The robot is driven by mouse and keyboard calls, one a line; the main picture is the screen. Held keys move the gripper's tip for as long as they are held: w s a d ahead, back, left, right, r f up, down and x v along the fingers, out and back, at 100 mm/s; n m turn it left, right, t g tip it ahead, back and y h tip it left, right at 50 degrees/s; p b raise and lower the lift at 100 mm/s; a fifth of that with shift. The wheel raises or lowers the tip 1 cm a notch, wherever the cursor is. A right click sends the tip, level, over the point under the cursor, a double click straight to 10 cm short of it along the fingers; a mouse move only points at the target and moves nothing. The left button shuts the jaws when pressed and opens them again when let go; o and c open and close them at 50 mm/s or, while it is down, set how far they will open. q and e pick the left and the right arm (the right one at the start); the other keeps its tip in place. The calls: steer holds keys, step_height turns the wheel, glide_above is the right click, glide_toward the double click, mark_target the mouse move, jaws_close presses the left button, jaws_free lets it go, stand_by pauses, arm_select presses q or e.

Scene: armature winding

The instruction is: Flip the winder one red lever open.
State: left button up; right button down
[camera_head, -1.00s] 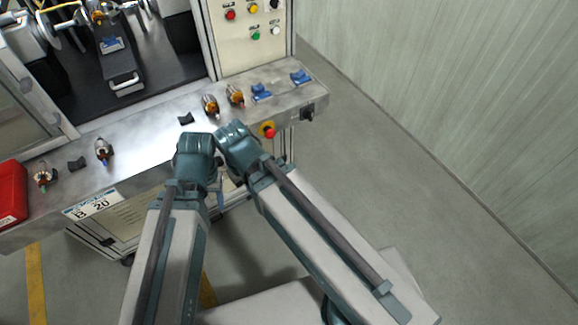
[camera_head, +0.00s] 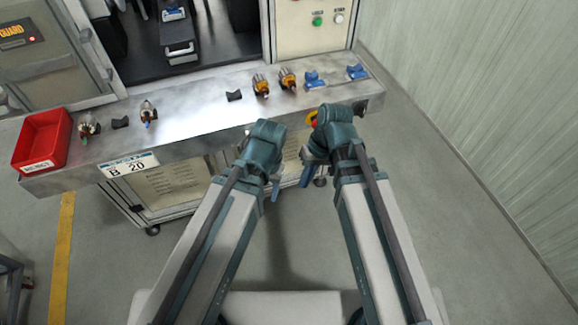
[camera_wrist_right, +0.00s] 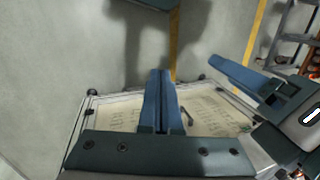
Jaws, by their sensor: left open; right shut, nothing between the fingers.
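No red lever can be made out in either view. The winding machine's dark bay (camera_head: 215,45) shows at the top of the head view, with its upper part cut off by the frame. My left gripper (camera_head: 276,189) is open and empty in front of the bench; one of its fingers also shows in the right wrist view (camera_wrist_right: 250,78). My right gripper (camera_head: 305,178) is just right of it, pointing down, partly hidden by its own wrist. In the right wrist view its two blue fingers (camera_wrist_right: 160,100) are together with nothing between them.
The metal bench (camera_head: 195,110) runs across in front of the machine. It carries a red bin (camera_head: 65,138), several small armatures (camera_head: 288,78), black rests (camera_head: 234,96) and blue rests (camera_head: 357,72). A button panel (camera_head: 315,40) stands behind. Floor to the right is clear.

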steer(key=w+d+f+m+t+y+b, duration=0.1)
steer(key=w+d+f+m+y+b, duration=0.15)
steer(key=w+f+y+b, duration=0.45)
arm_select(q)
step_height(320, 180, down, 15)
steer(key=b, duration=0.5)
arm_select(e)
steer(key=w+d+r+t+y, duration=0.2)
steer(key=w+d+r+y, duration=0.1)
steer(key=d, duration=0.3)
steer(key=shift+w+r+y, duration=0.3)
steer(key=shift+w+r, duration=0.55)
steer(key=shift+r, duration=0.05)
arm_select(q)
steer(key=shift+f, duration=0.1)
arm_select(e)
steer(key=shift+t, duration=0.3)
arm_select(q)
steer(key=shift+f+b, duration=2.6)
steer(key=shift+b, duration=0.1)
arm_select(e)
steer(key=x, duration=1.4)
steer(key=shift+s+f, duration=0.1)
